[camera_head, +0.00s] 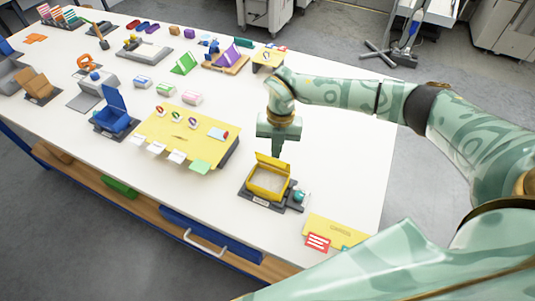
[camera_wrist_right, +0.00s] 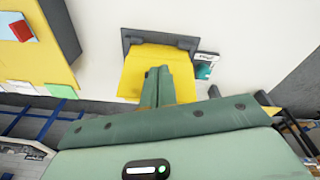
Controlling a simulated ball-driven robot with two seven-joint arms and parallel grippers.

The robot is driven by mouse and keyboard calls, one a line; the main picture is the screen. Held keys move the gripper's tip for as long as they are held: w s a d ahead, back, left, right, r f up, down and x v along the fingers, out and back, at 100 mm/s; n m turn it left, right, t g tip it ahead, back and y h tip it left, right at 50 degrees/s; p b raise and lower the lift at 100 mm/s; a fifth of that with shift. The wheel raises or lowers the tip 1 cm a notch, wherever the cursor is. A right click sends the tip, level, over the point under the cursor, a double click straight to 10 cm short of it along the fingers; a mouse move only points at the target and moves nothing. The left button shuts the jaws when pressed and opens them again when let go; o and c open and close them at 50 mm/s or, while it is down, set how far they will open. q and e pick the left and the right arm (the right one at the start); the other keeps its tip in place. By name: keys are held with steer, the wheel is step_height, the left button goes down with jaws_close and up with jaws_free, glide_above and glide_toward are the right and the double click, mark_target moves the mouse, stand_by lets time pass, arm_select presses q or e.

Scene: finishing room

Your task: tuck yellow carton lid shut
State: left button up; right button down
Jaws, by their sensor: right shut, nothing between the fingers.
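The yellow carton (camera_head: 268,184) sits on a dark base near the table's front edge. Its lid (camera_head: 272,163) stands raised at the far side, and the pale inside is visible. My right gripper (camera_head: 276,152) points down just behind and above the lid, its fingers shut and empty. The fingertips are partly hidden by the lid, so I cannot tell whether they touch it. In the right wrist view the shut fingers (camera_wrist_right: 158,82) overlap the yellow lid (camera_wrist_right: 148,58). My left gripper is not in view.
A small teal-topped item (camera_head: 299,196) stands right beside the carton. A yellow board (camera_head: 195,137) with cards and rings lies to the left, and a blue open box (camera_head: 113,118) beyond it. A yellow sheet (camera_head: 335,231) lies at front right. White table is bare behind the carton.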

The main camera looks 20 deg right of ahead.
mark_target(270, 161)
steer(key=shift+s+a+f+p, duration=0.2)
steer(key=shift+s+a+p, duration=0.25)
steer(key=shift+s+a, duration=0.2)
steer(key=shift+a+f, duration=0.1)
steer(key=shift+s+a+f, duration=0.3)
steer(key=shift+s+a, duration=0.1)
steer(key=shift+a+f, duration=0.1)
stand_by(0.7)
steer(key=shift+s+a+f, duration=0.35)
steer(key=shift+f, duration=0.1)
stand_by(0.3)
